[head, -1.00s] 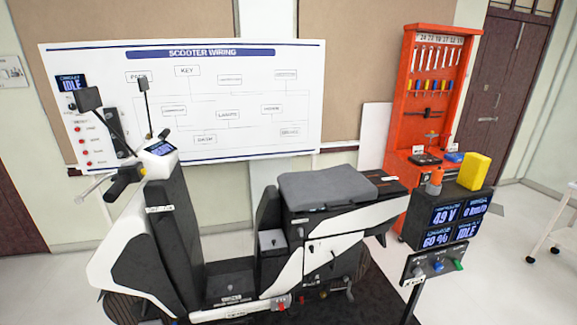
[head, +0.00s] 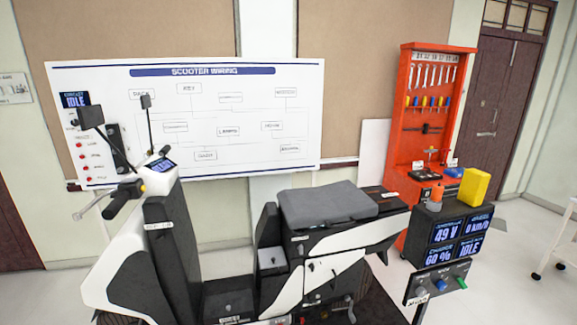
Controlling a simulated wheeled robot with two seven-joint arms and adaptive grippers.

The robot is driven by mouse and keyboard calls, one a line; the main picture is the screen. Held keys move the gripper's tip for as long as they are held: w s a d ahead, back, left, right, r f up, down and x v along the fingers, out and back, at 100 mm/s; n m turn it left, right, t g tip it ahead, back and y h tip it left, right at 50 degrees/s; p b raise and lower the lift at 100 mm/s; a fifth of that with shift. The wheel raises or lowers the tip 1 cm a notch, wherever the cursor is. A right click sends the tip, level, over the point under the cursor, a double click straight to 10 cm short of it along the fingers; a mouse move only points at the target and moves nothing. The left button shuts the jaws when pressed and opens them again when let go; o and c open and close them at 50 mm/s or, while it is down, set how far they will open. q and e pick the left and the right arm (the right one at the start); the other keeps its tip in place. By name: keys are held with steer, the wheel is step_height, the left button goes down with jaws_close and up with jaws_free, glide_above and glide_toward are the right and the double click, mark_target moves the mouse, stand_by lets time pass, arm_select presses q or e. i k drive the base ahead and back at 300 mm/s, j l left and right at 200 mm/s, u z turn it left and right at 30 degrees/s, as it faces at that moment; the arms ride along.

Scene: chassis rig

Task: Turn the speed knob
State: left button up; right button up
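A dark control panel (head: 440,283) stands on a post at the lower right. It carries a row of small knobs, including a grey one (head: 422,291), a bluish one (head: 440,284) and a green one (head: 461,283). The labels are too small to read, so I cannot tell which is the speed knob. Above it, a dark display box (head: 425,236) has screens reading 49 V, 60 %, 0 km/h and IDLE. Neither of my grippers is in view.
A black and white scooter (head: 165,250) with a grey seat (head: 325,204) fills the left and middle. A wiring board (head: 225,150) hangs behind it. An orange tool rack (head: 408,120) stands behind the display box, which bears a yellow block (head: 475,187). Floor shows at right.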

mark_target(420, 291)
steer(key=k+l+z, duration=0.15)
steer(key=l, duration=0.2)
steer(key=k+l+z, duration=0.1)
steer(key=l, duration=0.25)
steer(key=k+l+z, duration=0.15)
steer(key=l, duration=0.2)
steer(key=l+z, duration=0.15)
steer(key=l, duration=0.2)
